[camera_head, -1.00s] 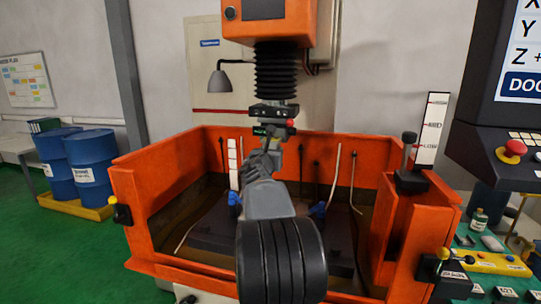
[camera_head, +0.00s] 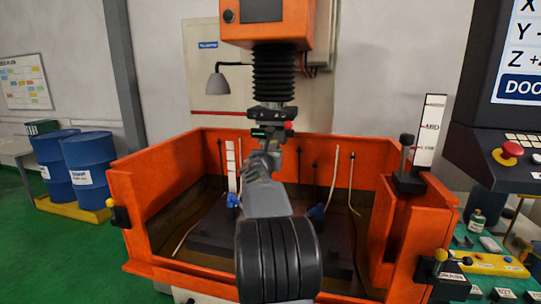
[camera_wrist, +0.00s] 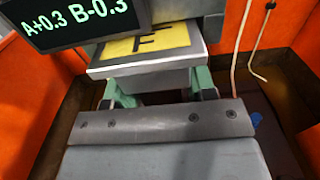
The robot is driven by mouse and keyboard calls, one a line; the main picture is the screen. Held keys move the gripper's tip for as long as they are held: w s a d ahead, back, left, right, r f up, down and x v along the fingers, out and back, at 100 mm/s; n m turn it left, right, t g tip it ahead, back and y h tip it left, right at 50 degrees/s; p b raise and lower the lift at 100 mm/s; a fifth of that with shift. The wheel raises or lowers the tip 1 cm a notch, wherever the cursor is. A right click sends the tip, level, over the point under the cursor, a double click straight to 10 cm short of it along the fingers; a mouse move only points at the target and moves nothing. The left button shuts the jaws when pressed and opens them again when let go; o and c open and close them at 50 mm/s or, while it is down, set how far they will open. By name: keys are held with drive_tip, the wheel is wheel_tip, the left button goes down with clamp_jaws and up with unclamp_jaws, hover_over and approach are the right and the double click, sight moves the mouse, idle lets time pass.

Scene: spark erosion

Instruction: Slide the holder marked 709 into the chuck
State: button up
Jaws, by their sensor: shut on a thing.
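The chuck (camera_head: 273,113) hangs under the black bellows of the orange machine head. My gripper (camera_wrist: 157,84) is raised just below it, at the end of my arm. In the wrist view its two greenish fingers are shut on a grey metal holder (camera_wrist: 145,65) with a yellow plate marked F on top. The number 709 is not readable here. The holder lies close under the dark parts at the top of that view; whether it touches the chuck cannot be told. In the head view my arm hides most of the holder.
A small display (camera_wrist: 80,18) reads A+0.3 B-0.3. A control panel (camera_head: 510,110) and a bench with a yellow rack (camera_head: 490,265) stand at the right. Blue drums (camera_head: 88,165) stand at the left.

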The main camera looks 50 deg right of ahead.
drive_tip(key=shift+x, duration=1.55)
drive_tip(key=shift+w+d+r, duration=0.1)
drive_tip(key=shift+d, duration=0.05)
idle(0.8)
drive_tip(key=o, duration=1.6)
drive_tip(key=shift+f, duration=0.25)
drive_tip(key=shift+o, duration=0.2)
drive_tip(key=b+v, duration=0.3)
drive_tip(key=v, duration=0.7)
idle(0.5)
